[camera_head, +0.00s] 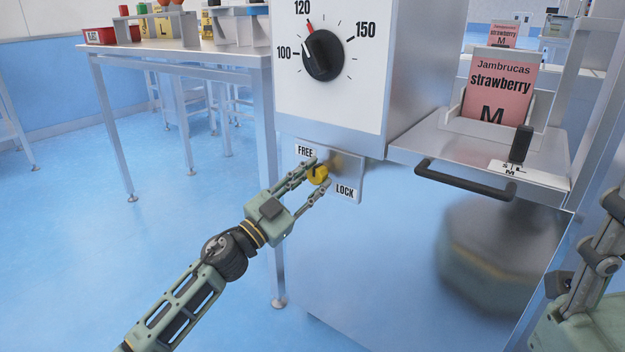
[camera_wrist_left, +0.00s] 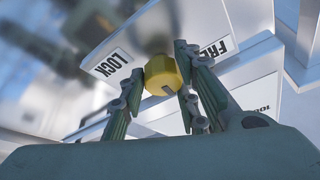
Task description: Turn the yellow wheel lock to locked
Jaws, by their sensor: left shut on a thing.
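The yellow wheel lock (camera_head: 318,174) is a small knob on a metal plate (camera_head: 354,184) under the dial box. The plate has a FREE label (camera_head: 305,151) at upper left and a LOCK label (camera_head: 345,191) at lower right. My left gripper (camera_head: 319,176) is shut on the yellow knob, one finger on each side. In the left wrist view the knob (camera_wrist_left: 161,76) sits between the fingers, with a dark notch on its face. Which label the knob points to is hard to tell. My right arm shows partly at the right edge; its fingertips are out of frame.
Above is a white box with a black dial (camera_head: 323,56) marked 100, 120 and 150. To the right, a shelf with a dark handle (camera_head: 465,180) holds a pink strawberry pouch (camera_head: 498,88). A table (camera_head: 180,55) with bins stands behind at left. The blue floor at left is clear.

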